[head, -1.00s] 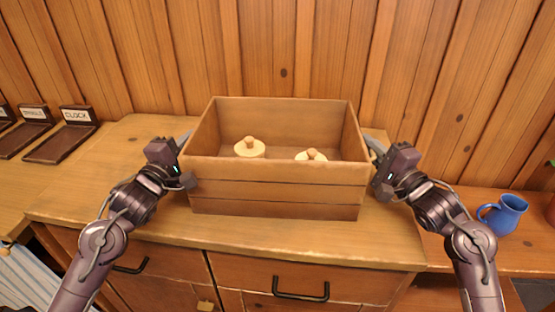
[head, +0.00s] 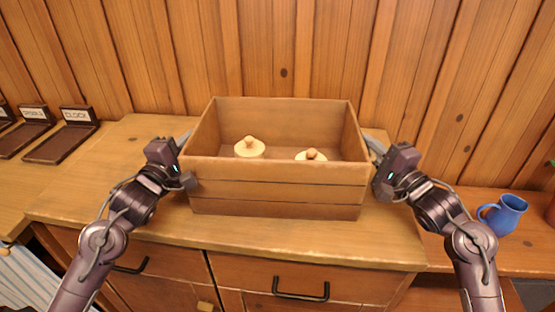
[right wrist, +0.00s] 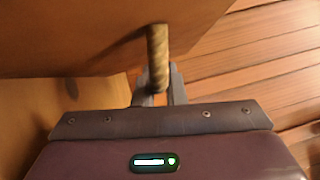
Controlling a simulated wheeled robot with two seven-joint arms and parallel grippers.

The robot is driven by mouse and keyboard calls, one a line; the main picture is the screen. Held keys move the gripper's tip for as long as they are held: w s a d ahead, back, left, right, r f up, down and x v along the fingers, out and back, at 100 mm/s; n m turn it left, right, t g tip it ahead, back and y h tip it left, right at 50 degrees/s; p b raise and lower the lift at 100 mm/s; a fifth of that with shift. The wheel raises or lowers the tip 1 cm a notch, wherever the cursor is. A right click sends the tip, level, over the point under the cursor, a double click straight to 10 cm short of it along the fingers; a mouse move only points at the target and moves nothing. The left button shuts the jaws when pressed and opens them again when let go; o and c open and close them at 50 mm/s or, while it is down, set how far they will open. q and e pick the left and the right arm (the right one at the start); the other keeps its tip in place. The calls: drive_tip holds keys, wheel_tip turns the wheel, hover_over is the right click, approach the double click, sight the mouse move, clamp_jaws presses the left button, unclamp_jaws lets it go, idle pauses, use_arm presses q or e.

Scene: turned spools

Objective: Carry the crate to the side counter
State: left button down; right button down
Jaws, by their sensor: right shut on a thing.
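The wooden crate (head: 275,190) is upright over the wooden counter (head: 330,240) in the middle of the head view, and I cannot tell whether its base touches the top. Two pale turned spools (head: 249,148) (head: 311,155) are inside it. My left gripper (head: 183,142) is at the crate's left end; its fingertips are mostly hidden. My right gripper (head: 373,148) is at the right end.
Dark labelled trays (head: 62,140) lie at the left. A blue mug (head: 503,214) stands on a lower surface at the right. A plank wall (head: 290,50) closes off the back. Drawers with black handles (head: 301,291) are below the counter's front edge.

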use_arm(q)
drive_tip(key=shift+f, duration=0.1)
use_arm(e)
drive_tip(key=shift+f, duration=0.1)
